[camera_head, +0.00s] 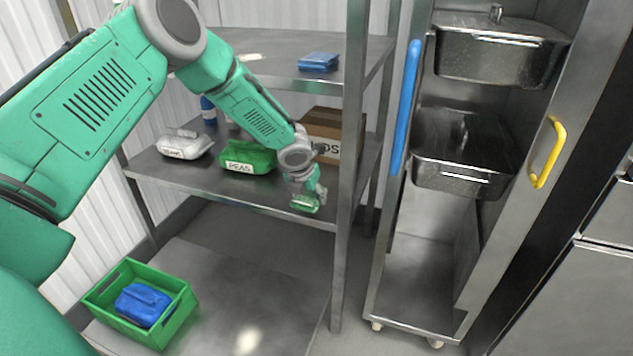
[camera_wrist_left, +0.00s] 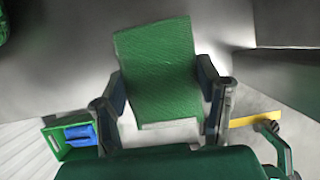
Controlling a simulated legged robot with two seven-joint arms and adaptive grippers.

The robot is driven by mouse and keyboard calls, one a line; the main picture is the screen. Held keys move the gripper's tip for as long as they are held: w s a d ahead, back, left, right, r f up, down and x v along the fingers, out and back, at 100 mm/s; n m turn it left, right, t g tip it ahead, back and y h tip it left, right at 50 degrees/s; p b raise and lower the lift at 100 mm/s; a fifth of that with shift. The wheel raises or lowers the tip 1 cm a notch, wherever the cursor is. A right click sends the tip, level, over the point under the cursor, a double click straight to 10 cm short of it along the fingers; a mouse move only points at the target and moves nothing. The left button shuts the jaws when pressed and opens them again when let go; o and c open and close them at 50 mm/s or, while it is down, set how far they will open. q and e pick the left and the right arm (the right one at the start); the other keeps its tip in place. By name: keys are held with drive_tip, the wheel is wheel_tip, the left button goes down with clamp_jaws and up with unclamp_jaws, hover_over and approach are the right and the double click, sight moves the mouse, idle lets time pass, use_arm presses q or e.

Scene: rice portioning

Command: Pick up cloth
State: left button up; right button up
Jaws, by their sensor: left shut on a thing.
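A green cloth (camera_wrist_left: 158,70) is held between the two fingers of my left gripper (camera_wrist_left: 164,92) in the left wrist view. In the head view my left gripper (camera_head: 304,188) is at the front edge of the middle shelf, with the green cloth (camera_head: 306,204) at its tip. The gripper is shut on the cloth. Whether the cloth still touches the shelf cannot be told. My right gripper is not in view.
The middle shelf (camera_head: 200,185) holds a white bag (camera_head: 186,147), a green peas bag (camera_head: 249,160) and a cardboard box (camera_head: 322,125). A blue pack (camera_head: 318,62) lies on the top shelf. A green crate (camera_head: 104,291) with a blue bag (camera_head: 141,304) stands below. A steel trolley (camera_head: 412,318) stands right.

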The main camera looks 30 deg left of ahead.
sight(300, 209)
use_arm(q)
drive_tip(key=s+b, duration=0.1)
drive_tip(key=s, duration=0.2)
drive_tip(key=s+d+b, duration=0.1)
drive_tip(key=s, duration=0.1)
drive_tip(key=shift+s+d+f, duration=0.1)
drive_tip(key=shift+s+d, duration=0.05)
drive_tip(key=shift+s, duration=0.25)
drive_tip(key=shift+s+d+b, duration=0.25)
drive_tip(key=shift+s+b, duration=1.05)
drive_tip(key=shift+b, duration=0.05)
drive_tip(key=shift+s+d+b, duration=0.25)
drive_tip(key=shift+s+b, duration=1)
drive_tip(key=shift+b, duration=0.05)
